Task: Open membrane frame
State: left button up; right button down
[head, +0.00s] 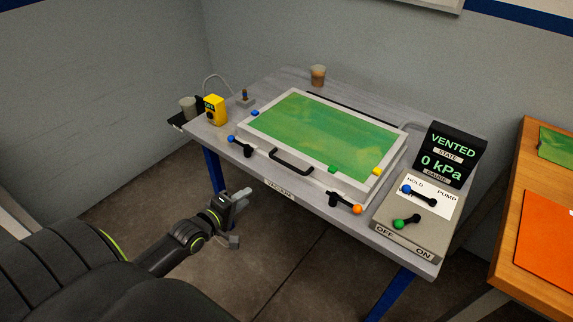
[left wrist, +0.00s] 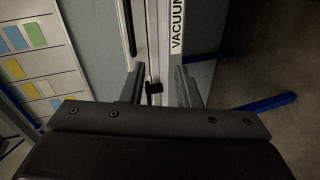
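The membrane frame (head: 262,146) is a pale frame around a green sheet (head: 325,134), lying flat on the vacuum table. A black handle (head: 291,162) is on its front edge; a dark bar, probably this handle (left wrist: 129,28), shows in the left wrist view. A latch lever with a blue knob (head: 232,138) is at the front left, one with an orange knob (head: 357,209) at the front right. My left gripper (head: 238,217) is open and empty, in front of and below the table edge. It also shows open in the left wrist view (left wrist: 158,88). My right gripper is out of view.
A yellow device (head: 215,110), a grey cup (head: 188,107) and a brown cup (head: 318,75) stand around the frame. A wooden table (head: 510,205) is at right.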

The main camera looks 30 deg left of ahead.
aim_at(285, 165)
pick_arm(q)
notch_tip(285, 165, up, 4)
jog(key=w+d+n+h, duration=0.1)
jog(key=d, duration=0.1)
jog(key=shift+t, duration=0.4)
jog(key=b+x, duration=0.2)
jog(key=x, duration=0.6)
jog(key=b+x, duration=0.3)
jog(key=x, duration=0.6)
jog(key=shift+a, duration=0.25)
grip_shut()
